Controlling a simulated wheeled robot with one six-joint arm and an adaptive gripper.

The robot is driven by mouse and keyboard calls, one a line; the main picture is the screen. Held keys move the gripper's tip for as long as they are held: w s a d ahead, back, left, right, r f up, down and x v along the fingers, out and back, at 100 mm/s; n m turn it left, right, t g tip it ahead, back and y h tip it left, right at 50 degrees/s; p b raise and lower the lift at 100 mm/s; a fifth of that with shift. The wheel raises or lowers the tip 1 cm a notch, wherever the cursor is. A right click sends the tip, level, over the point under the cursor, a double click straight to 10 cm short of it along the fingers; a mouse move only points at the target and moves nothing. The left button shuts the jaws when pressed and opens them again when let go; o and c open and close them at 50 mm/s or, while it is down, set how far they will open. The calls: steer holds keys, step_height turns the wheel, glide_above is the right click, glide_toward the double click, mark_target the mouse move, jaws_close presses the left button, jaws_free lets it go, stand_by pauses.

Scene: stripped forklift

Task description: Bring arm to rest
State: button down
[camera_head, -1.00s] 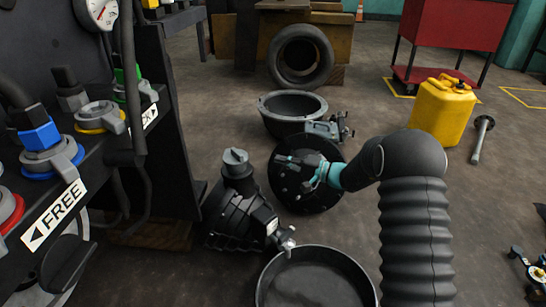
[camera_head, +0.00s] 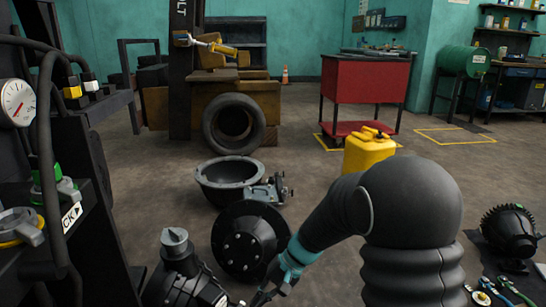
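My arm, dark grey with a ribbed sleeve, rises at the lower right and bends over to the left and down. Its teal wrist leads to my gripper (camera_head: 262,296), which is small, dark and partly cut by the bottom edge. I cannot make out whether its fingers are open or shut, and I see nothing clearly held. In the picture it is just below a black round plate with bolts (camera_head: 246,240) and right of a black housing with a grey cap (camera_head: 180,277). I cannot tell whether it touches either.
The forklift side with a gauge (camera_head: 16,102) and knobs fills the left. A black bowl (camera_head: 229,180), a tyre (camera_head: 234,124) and a yellow canister (camera_head: 368,151) stand beyond. A red cart (camera_head: 365,93) is behind. Tools and a black gear part (camera_head: 508,232) lie right. Floor at centre right is clear.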

steer(key=s+d+r+n+t+h+p, duration=0.1)
steer(key=s+d+r+t+h+p, duration=0.2)
steer(key=s+d+r, duration=0.6)
steer(key=s+d+r+n+t+h+p, duration=0.1)
steer(key=s+d+r+t+h+p, duration=0.3)
steer(key=s+d+r, duration=0.5)
step_height(320, 180, up, 8)
steer(key=shift+s+d+f+t+h+p, duration=0.15)
steer(key=shift+s+d+t+h+p, duration=0.15)
steer(key=shift+s+d+t+p, duration=0.25)
